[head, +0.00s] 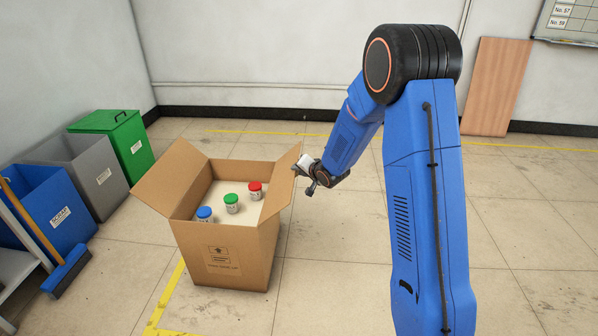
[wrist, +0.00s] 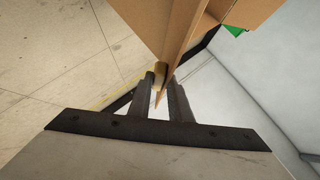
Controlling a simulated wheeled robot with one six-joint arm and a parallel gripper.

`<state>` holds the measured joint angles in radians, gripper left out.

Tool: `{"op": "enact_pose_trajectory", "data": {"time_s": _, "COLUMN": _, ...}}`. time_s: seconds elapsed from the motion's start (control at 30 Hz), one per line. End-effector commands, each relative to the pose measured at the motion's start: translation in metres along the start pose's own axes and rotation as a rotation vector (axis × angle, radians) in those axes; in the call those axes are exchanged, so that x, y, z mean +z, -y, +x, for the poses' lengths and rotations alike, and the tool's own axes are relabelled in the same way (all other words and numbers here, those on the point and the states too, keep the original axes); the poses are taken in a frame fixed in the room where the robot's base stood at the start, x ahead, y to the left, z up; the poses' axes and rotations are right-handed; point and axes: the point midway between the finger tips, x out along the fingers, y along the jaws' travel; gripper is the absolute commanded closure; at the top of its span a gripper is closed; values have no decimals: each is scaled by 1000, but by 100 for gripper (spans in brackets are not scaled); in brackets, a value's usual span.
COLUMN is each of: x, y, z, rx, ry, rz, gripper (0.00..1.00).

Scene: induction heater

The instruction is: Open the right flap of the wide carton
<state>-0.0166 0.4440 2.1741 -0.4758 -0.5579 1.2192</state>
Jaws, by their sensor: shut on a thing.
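The wide carton (head: 228,262) is a brown cardboard box standing on the floor. Its left flap (head: 170,176) leans outward to the left. Its right flap (head: 278,186) is raised and tilts outward to the right. In the wrist view my gripper (wrist: 166,88) is shut on the edge of the right flap (wrist: 178,50), with one finger on each side. Inside the carton are jars with blue (head: 204,212), green (head: 231,198) and red (head: 255,187) lids.
Blue (head: 50,212), grey (head: 88,172) and green (head: 118,142) bins stand along the left wall. A blue broom (head: 66,272) leans near a shelf at far left. A wooden board (head: 495,88) leans on the back wall. The floor right of the carton is clear.

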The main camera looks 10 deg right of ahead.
Motion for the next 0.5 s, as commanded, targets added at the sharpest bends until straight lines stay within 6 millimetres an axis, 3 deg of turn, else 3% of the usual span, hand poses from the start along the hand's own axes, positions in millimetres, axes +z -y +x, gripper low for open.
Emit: {"op": "enact_pose_trajectory", "data": {"time_s": 0.5, "x": 2, "y": 47, "z": 2, "rx": 93, "ry": 1, "rz": -92, "gripper": 100}}
